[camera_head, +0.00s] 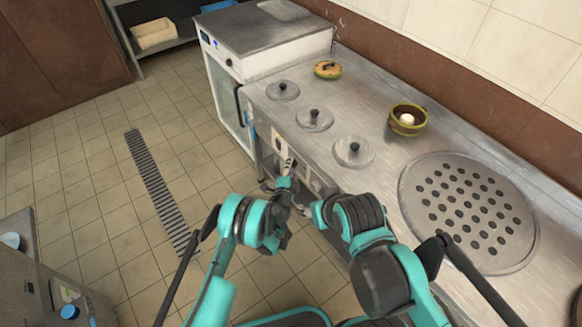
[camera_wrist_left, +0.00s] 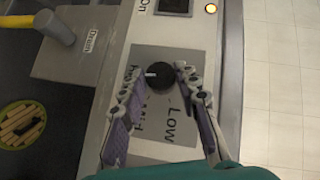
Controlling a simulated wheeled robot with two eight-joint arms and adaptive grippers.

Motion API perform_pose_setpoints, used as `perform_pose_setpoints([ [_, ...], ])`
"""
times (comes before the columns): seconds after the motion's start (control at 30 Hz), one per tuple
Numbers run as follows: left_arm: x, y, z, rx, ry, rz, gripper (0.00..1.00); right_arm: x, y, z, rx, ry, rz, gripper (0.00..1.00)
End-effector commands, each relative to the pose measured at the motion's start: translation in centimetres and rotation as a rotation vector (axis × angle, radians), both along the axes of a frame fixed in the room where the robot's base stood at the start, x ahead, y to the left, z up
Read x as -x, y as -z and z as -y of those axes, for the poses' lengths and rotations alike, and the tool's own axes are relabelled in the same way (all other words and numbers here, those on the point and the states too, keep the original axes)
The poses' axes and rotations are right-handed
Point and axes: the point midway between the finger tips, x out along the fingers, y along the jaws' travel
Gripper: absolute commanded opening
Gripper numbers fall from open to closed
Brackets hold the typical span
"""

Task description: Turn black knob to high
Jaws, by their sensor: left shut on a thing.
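The black knob (camera_wrist_left: 160,76) sits on a grey label plate (camera_wrist_left: 160,148) on the panel in the left wrist view. Its white mark points left, towards a word partly hidden by a finger. "Low" and "Mid" read below it. My left gripper (camera_wrist_left: 160,84) has one finger on each side of the knob, shut on it. In the head view, my left gripper (camera_head: 286,168) is at the counter's front panel, where the knob cannot be made out. My right arm comes in from the right; its jaws are not clear.
An orange light (camera_wrist_left: 211,8) is lit beside "On". A "Drain" plate (camera_wrist_left: 84,48) and yellow pipe (camera_wrist_left: 16,21) lie left. The counter (camera_head: 377,171) holds several round lids and a perforated disc (camera_head: 470,210). Tiled floor (camera_head: 110,220) is open at left.

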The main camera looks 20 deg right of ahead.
Motion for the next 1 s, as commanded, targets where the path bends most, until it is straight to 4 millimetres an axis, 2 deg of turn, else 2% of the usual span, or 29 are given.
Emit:
perform_pose_setpoints([
  [0.27,0.0,0.1,0.0,0.000,-0.001,-0.001,0.03,0.0,0.0,0.0,0.000,0.000,0.000,0.52],
  [0.3,0.0,0.0,0.0,0.000,-0.001,-0.001,0.42,0.0,0.0,0.0,0.000,0.000,0.000,0.52],
  [0.33,0.0,0.0,0.0,0.000,-0.001,-0.001,0.50,0.0,0.0,0.0,0.000,0.000,0.000,0.52],
  [0.37,0.0,0.0,0.0,0.000,-0.001,-0.001,0.53,0.0,0.0,0.0,0.000,0.000,0.000,0.52],
  [0.73,0.0,-0.6,0.0,0.000,-0.001,-0.001,0.53,0.0,0.0,0.0,0.000,0.000,0.000,0.52],
  [0.93,-0.1,-4.0,-0.1,0.000,0.000,0.001,0.53,0.0,0.0,0.0,0.000,0.000,0.000,0.52],
  [0.97,-0.1,-4.7,-0.1,0.001,-0.001,0.002,0.55,0.0,0.0,0.0,0.000,0.000,0.000,0.52],
  [1.0,-0.1,-5.5,-0.1,0.000,-0.001,0.003,0.63,0.0,0.0,0.0,0.000,0.000,0.000,0.52],
])
